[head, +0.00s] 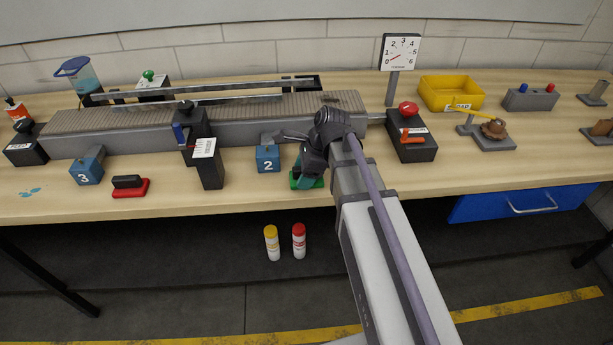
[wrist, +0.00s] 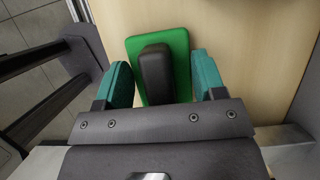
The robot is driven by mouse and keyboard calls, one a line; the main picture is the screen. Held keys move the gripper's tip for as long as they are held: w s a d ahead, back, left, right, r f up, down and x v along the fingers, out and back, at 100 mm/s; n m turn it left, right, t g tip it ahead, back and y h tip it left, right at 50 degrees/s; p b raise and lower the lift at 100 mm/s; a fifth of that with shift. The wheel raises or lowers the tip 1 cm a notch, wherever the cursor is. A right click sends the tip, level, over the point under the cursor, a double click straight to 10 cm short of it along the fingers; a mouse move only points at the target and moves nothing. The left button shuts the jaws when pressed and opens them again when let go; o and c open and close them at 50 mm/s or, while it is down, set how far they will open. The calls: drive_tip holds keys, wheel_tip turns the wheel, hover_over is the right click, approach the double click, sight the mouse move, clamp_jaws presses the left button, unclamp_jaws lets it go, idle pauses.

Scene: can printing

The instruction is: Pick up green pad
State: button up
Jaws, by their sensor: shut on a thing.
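The green pad (wrist: 178,42) lies on the wooden table in the wrist view, a flat green plate with a black handle (wrist: 156,72). In the head view only the edges of the green pad (head: 294,182) show at the table's front, the rest hidden by my gripper. My gripper (wrist: 163,78) has its teal fingers on either side of the black handle and is shut on the pad. In the head view my gripper (head: 308,168) points down over the pad. Whether the pad is lifted off the table cannot be told.
A blue block marked 2 (head: 268,158) stands close left of my gripper. The grey conveyor (head: 90,142) runs behind. A red pad (head: 130,188) lies further left. A black box with a red button (head: 411,140) stands to the right. Table front right is clear.

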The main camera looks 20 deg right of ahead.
drive_tip(key=shift+c, duration=1.1)
wheel_tip(320, 180, up, 10)
drive_tip(key=p, duration=1)
drive_tip(key=shift+r, duration=0.2)
drive_tip(key=shift+f, duration=0.2)
